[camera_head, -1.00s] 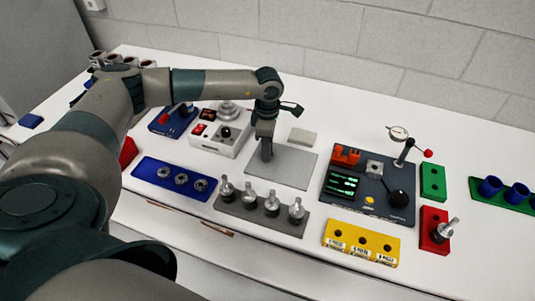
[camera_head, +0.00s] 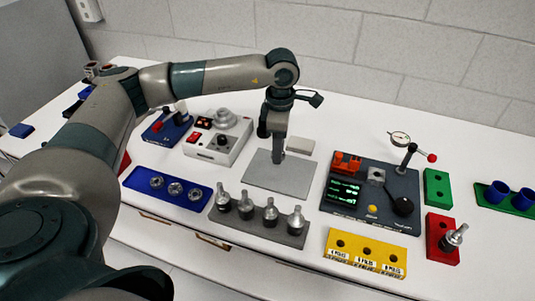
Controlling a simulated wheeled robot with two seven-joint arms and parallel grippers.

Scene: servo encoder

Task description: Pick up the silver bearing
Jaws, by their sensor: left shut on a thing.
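Several silver ring-shaped bearings (camera_head: 175,189) sit in a row on the blue tray (camera_head: 140,179) at the left front of the table. My left gripper (camera_head: 279,157) points down over the far part of the flat grey plate (camera_head: 285,184), right of the blue tray. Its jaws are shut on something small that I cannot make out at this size. I cannot tell its gap to the plate. My right gripper is out of view.
A grey rack (camera_head: 258,230) with several upright silver-topped shafts stands in front of the plate. A yellow block (camera_head: 365,251), a red block (camera_head: 440,247) and a white control box (camera_head: 205,152) stand around.

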